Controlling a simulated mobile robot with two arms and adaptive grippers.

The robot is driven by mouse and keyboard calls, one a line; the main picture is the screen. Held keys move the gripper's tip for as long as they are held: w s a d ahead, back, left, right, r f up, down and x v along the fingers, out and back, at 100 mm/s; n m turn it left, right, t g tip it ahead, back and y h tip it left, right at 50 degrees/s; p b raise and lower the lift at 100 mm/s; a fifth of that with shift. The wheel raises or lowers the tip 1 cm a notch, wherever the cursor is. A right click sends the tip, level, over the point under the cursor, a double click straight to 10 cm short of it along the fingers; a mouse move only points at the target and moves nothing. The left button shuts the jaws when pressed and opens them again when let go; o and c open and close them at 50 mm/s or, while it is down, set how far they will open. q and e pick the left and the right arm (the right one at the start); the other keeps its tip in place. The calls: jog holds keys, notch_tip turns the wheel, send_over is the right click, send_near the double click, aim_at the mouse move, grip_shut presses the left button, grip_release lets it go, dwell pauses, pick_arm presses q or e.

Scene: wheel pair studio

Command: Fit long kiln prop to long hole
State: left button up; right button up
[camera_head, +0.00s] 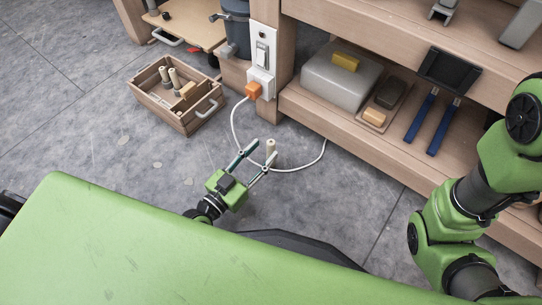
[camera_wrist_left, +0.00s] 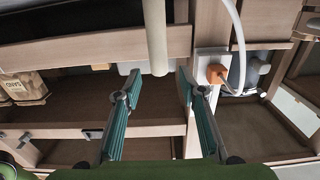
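A pale cylindrical prop (camera_head: 270,147) stands just past the tips of my left gripper (camera_head: 260,156), close to its right-hand finger in the head view. In the left wrist view the prop (camera_wrist_left: 156,35) runs in from the top edge and ends between the two teal fingers of my left gripper (camera_wrist_left: 158,83). The fingers are spread, with a gap on both sides of the prop. I cannot tell what the prop's far end rests on. No hole can be made out. My right gripper is out of view; only green links of my right arm show.
A wooden crate (camera_head: 147,103) on the floor holds light cylinders (camera_head: 173,77) and small blocks. A white cable (camera_head: 234,125) hangs from an orange plug (camera_head: 253,90) and loops near my left gripper. A wooden shelf unit (camera_head: 307,117) stands behind. Floor left of the gripper is mostly clear.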

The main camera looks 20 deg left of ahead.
aim_at(268, 147)
pick_arm(q)
jog(key=b+x, duration=0.3)
jog(key=x, duration=0.1)
jog(key=shift+f, duration=0.25)
jog(key=shift+w+d+r+b, duration=0.15)
jog(key=shift+w+b, duration=0.15)
jog(key=shift+b, duration=0.05)
grip_shut()
